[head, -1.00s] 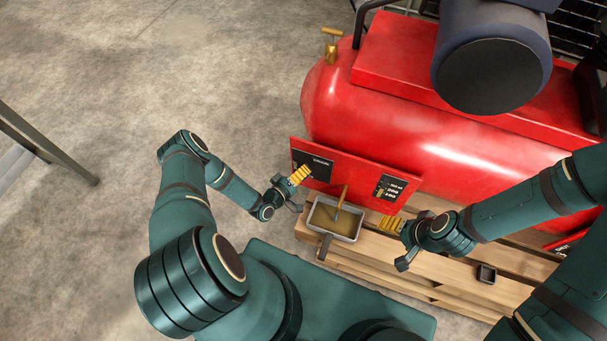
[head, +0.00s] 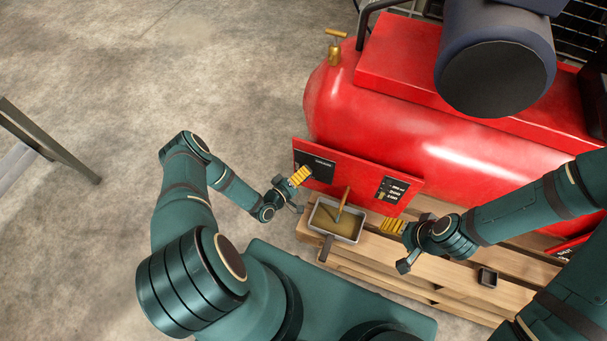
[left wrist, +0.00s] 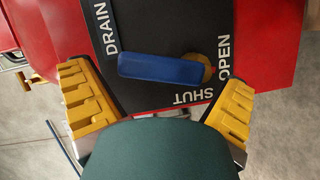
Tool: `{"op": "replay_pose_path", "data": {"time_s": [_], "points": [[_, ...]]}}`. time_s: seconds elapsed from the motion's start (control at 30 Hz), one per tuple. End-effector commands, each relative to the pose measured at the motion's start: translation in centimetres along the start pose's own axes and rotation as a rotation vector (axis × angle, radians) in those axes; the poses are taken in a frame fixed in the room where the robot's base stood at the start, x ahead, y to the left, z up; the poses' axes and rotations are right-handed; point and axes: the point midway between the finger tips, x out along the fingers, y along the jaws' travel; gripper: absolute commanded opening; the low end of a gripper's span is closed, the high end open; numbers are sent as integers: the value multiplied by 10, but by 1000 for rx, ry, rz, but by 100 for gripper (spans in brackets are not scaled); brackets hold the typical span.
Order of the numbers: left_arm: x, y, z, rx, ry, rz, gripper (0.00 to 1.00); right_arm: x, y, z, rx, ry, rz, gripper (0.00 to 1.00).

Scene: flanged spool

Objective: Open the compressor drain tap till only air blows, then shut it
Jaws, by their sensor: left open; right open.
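The drain tap's blue lever (left wrist: 160,68) shows in the left wrist view, on a brass pivot (left wrist: 203,66). It points left from the pivot, towards the word DRAIN, on a black label (left wrist: 180,25) that also reads OPEN and SHUT. My left gripper (left wrist: 152,92) is open, its yellow pads either side and short of the lever. In the head view this gripper (head: 299,177) is before the label and hides the lever. A brass-coloured pipe (head: 345,194) comes down over a grey pan (head: 314,218) holding murky tan liquid. My right gripper (head: 393,227) is open and empty, right of the pan.
The red compressor tank (head: 400,110) fills the upper right, with a brass T-handled valve (head: 334,48) at its left end. A wooden pallet (head: 410,262) lies below, with a small dark box (head: 487,277) on it. Open concrete floor is at left.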

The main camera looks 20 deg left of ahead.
Motion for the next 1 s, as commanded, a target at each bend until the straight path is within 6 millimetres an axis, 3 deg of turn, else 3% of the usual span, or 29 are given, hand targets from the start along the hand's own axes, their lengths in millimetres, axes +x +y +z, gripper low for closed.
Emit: {"op": "replay_pose_path", "data": {"time_s": [0.6, 0.77, 1.0], "points": [[-104, 0, -1, -1, 1, -2, 100, 0, 0, 0, 0, 0, 0, 72], [-116, 0, -1, 0, 2, -1, 100, 0, 0, 0, 0, 0, 0, 72], [-118, 0, -1, 1, 1, 0, 100, 0, 0, 0, 0, 0, 0, 72]]}}
